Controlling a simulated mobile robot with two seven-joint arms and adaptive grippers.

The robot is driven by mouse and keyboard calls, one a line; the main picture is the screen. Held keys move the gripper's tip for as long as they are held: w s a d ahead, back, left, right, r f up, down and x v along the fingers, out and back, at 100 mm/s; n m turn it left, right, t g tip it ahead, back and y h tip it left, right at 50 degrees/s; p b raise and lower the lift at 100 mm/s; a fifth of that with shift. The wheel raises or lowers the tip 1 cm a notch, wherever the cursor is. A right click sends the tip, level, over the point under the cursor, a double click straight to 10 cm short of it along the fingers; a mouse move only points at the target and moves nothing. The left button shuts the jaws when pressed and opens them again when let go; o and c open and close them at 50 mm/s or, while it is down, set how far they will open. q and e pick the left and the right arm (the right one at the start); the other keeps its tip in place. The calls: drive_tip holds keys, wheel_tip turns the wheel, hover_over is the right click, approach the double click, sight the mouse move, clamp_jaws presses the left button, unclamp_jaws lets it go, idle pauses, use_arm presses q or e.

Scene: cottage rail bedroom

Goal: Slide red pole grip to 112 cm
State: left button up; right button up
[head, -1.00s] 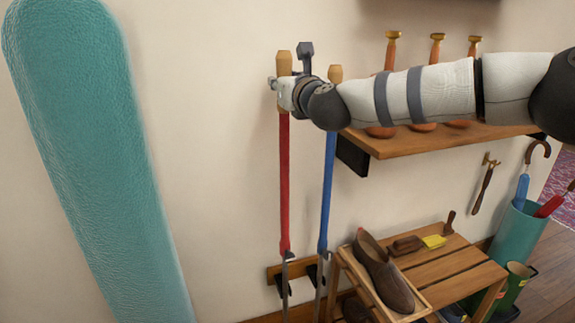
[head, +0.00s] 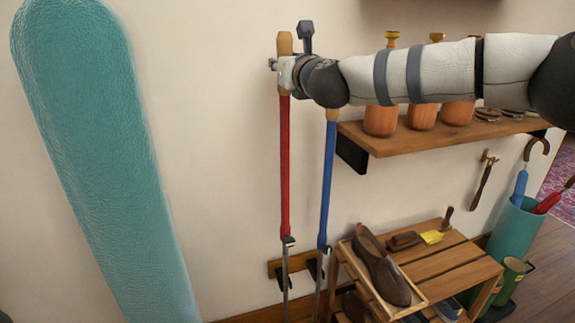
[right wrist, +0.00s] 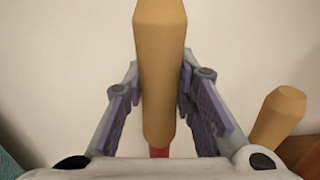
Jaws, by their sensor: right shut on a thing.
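The red pole (head: 285,165) stands upright against the wall with a tan grip (head: 284,45) on top. A thin metal shaft (head: 286,275) shows below its red section. My right gripper (head: 281,66) reaches in from the right, shut on the tan grip. In the right wrist view, purple finger pads flank the tan grip (right wrist: 160,70), with a bit of red below it. The grip's top sticks out above my fingers. No length marks can be read. My left gripper is not in view.
A blue pole (head: 328,185) stands just right of the red one, its upper grip partly hidden by my arm. A wooden shelf (head: 390,142) and shoe bench (head: 440,262) stand to the right. A large teal padded thing (head: 100,170) fills the left.

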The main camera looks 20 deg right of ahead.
drive_tip(key=o, duration=1.3)
drive_tip(key=shift+s, duration=0.1)
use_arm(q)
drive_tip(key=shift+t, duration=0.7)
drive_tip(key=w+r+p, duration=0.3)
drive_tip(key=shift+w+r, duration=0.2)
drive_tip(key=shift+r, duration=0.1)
use_arm(e)
drive_tip(key=s, duration=0.9)
drive_tip(key=shift+s+d, duration=0.15)
drive_tip(key=shift+s, duration=0.25)
drive_tip(key=shift+f, duration=0.1)
